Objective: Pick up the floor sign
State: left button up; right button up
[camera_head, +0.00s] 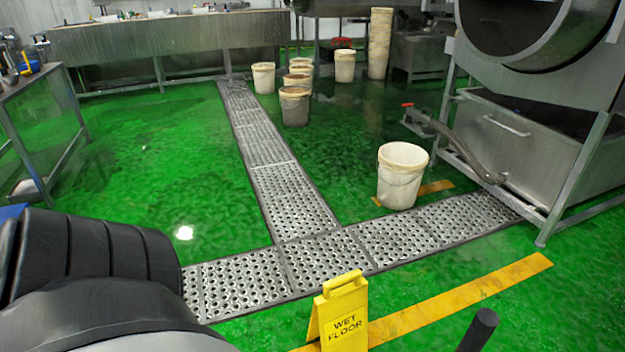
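A yellow folding floor sign (345,318) marked "WET FLOOR" stands upright on the green floor at the bottom centre of the head view. It has a handle with a slot at its top, and its lower edge is cut off by the frame. A black ribbed arm part of mine fills the lower left. A dark rod-like piece shows at the bottom right of the sign, and I cannot tell what it is. Neither gripper's fingers show.
A perforated metal drain cover (290,200) crosses the floor. A white bucket (401,176) stands beyond the sign, near a steel drum machine (530,150) at right. A yellow floor stripe (470,296) runs beside the sign. A metal table (30,78) stands at left. Green floor is open at centre-left.

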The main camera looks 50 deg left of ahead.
aim_at(339, 315)
jog(key=u, duration=1.4)
jog(key=k, duration=1.35)
jog(key=u, duration=0.65)
jog(key=i, duration=1.45)
jog(key=z, duration=0.65)
